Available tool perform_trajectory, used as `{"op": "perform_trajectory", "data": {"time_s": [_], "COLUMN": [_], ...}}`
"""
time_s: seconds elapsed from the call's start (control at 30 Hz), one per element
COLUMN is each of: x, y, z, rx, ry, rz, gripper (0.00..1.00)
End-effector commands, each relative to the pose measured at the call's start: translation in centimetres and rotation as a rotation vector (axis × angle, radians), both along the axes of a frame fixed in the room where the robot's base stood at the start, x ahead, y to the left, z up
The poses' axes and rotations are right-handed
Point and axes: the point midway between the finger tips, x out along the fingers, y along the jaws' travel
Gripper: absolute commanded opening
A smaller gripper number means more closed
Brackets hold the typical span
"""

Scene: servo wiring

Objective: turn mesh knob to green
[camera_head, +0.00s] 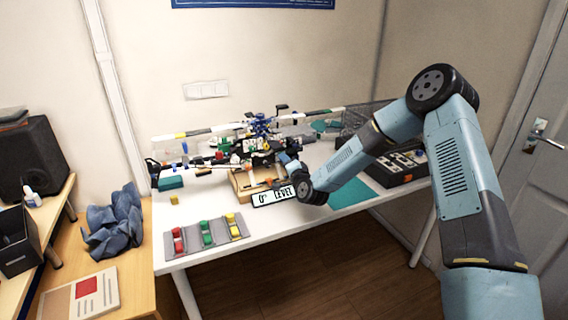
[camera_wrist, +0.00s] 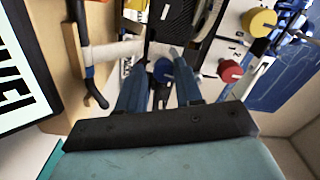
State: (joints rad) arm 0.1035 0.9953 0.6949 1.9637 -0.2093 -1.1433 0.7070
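My gripper (camera_wrist: 160,68) reaches in over the cluttered model on the table, its two blue fingers apart. A small blue knob (camera_wrist: 163,71) shows between the fingertips; I cannot tell whether they touch it. A yellow knob (camera_wrist: 258,22) and a red knob (camera_wrist: 230,70) are to the right in the wrist view. Which knob is the mesh knob, and any green mark for it, I cannot make out. In the head view my gripper (camera_head: 290,165) is small and partly hidden among the model's parts.
A "0° LEVEL" sign (camera_head: 273,196) stands just below my gripper, near a wooden frame (camera_head: 240,183). A grey tray (camera_head: 190,248) with red, green and yellow pieces lies at the front left. A black device (camera_head: 378,175) stands at the right. The front middle table is clear.

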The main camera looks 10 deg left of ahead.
Motion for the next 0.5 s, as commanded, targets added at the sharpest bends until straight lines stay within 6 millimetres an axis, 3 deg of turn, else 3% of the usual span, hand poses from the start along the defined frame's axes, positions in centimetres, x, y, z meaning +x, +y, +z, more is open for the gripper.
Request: {"op": "perform_trajectory", "data": {"time_s": [0.17, 0.5], "x": [-0.07, -0.68], "y": [0.17, -0.04], "z": [0.09, 0.17], "rx": [0.001, 0.001], "ry": [-0.002, -0.002], "rz": [0.003, 0.005], "gripper": [0.50, 0.50]}}
